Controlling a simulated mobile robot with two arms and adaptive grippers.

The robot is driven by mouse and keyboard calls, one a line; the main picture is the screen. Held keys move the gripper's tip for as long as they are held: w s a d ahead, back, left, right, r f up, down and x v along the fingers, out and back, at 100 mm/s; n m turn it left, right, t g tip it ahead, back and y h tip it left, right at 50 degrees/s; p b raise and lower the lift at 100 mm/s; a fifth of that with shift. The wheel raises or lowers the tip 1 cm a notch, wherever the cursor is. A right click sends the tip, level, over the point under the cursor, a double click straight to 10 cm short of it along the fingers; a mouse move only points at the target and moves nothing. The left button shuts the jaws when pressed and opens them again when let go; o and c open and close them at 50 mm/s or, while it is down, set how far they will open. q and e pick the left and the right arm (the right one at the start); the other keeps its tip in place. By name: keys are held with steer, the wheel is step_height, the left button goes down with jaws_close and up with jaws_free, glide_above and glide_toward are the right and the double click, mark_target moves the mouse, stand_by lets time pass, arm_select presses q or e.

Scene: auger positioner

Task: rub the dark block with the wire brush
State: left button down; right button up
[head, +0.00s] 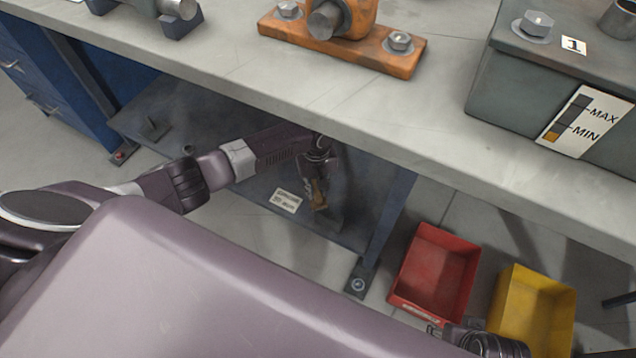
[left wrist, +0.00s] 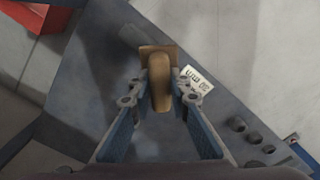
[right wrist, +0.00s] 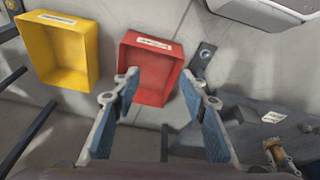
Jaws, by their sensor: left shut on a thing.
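The wire brush (left wrist: 160,82) shows its tan wooden handle between the fingers of my left gripper (left wrist: 162,90), which is shut on it. In the head view my left gripper (head: 318,180) is under the bench, over the dark lower shelf, with the brush (head: 318,196) pointing down. Its bristles are hidden. A dark shape, likely the dark block (left wrist: 130,36), lies just beyond the brush head in the left wrist view; I cannot tell whether they touch. My right gripper (right wrist: 160,80) is open and empty, above the floor near the red bin.
The bench top (head: 250,60) overhangs my left arm. A clearance label (head: 285,201) lies on the lower shelf (head: 230,120). A blue bench leg (head: 388,225) stands right of my left gripper. A red bin (head: 437,270) and a yellow bin (head: 535,310) are on the floor.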

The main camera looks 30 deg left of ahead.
arm_select(q)
steer(key=shift+r+p, duration=0.65)
steer(key=shift+p, duration=0.05)
steer(key=shift+r+p, duration=0.4)
steer(key=shift+p, duration=0.1)
arm_select(e)
step_height(320, 180, down, 9)
steer(key=s, duration=0.1)
steer(key=shift+s+d+g, duration=0.2)
steer(key=shift+d+g, duration=0.1)
steer(key=shift+d, duration=0.15)
